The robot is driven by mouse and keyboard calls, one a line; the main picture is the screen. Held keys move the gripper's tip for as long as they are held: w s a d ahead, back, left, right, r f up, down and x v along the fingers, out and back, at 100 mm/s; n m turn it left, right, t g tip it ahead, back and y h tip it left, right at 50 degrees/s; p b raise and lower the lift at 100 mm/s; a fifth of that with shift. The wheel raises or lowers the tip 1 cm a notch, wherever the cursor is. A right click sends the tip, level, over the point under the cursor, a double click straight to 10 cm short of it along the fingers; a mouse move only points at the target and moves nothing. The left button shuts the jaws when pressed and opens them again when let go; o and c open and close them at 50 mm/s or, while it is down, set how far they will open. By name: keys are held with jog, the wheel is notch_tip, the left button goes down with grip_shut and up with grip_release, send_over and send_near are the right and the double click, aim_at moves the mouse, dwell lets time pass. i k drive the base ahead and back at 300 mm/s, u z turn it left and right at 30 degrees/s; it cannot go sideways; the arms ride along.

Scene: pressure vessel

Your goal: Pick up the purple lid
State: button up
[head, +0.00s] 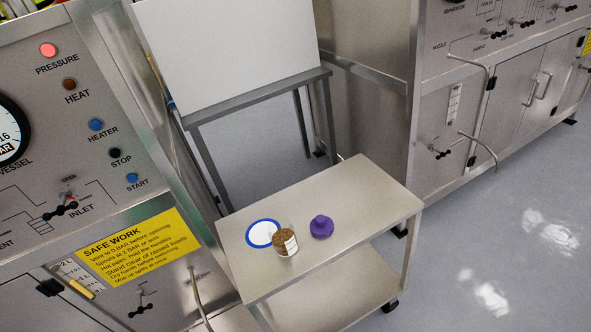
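The purple lid (321,227) lies on the top shelf of a small metal cart (357,187), with a raised knob on its upper side. Just left of it stands a clear jar (286,242) with brown contents and a white label. The lid and jar look close together but apart. My gripper does not show in the head view, so its state cannot be seen.
A white disc with a blue rim (262,233) lies left of the jar. A control panel (80,130) stands at the left, and steel cabinets (500,110) at the right. A grey table with a white box (225,45) is behind. The cart's right and far parts are bare.

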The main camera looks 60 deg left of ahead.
aim_at(321, 227)
jog(key=u, duration=0.55)
jog(key=i, duration=0.9)
jog(key=u, duration=0.7)
jog(key=k, duration=0.75)
jog(key=u, duration=0.2)
jog(key=i, duration=0.85)
jog(key=z, duration=0.1)
